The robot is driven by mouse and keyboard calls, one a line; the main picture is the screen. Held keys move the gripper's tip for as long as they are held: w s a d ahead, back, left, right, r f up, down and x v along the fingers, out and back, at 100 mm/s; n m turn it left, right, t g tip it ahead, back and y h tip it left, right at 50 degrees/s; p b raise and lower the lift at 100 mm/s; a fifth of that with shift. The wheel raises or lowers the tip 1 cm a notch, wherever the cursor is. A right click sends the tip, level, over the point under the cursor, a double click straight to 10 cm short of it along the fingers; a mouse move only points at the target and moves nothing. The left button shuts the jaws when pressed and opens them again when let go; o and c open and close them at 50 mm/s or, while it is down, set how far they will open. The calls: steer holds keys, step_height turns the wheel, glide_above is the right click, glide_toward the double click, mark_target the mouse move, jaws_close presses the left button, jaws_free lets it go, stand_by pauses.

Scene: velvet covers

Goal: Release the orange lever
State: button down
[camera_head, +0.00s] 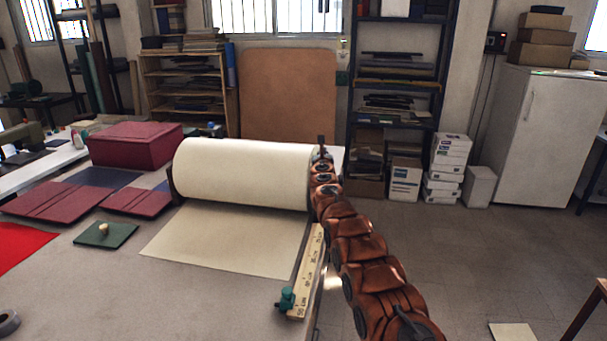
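My copper-coloured segmented arm reaches from the lower right up to the right end of a large cream roll (245,172). My gripper (321,148) is small and dark at the arm's far end, beside that roll end. I cannot tell whether it is open or shut, or whether it touches anything. I cannot make out an orange lever; the arm covers part of the roll's right end and the table edge. A cream sheet (225,242) lies flat in front of the roll. A pale marked ruler strip (310,268) with a teal clamp (286,299) lies along the table's right edge.
The grey worktable (190,310) also holds a dark red box (135,144), red folded covers (55,199) and a green board (105,235) with a pale knob. Shelves (398,90) and a white cabinet (530,135) stand behind. The floor (480,260) at right is mostly clear.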

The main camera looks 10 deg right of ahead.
steer(key=shift+w, duration=0.15)
stand_by(0.5)
steer(key=shift+a+b, duration=0.15)
steer(key=shift+b, duration=0.2)
steer(key=s+r, duration=0.5)
steer(key=r, duration=0.7)
steer(key=shift+s+d, duration=0.15)
steer(key=shift+d, duration=0.3)
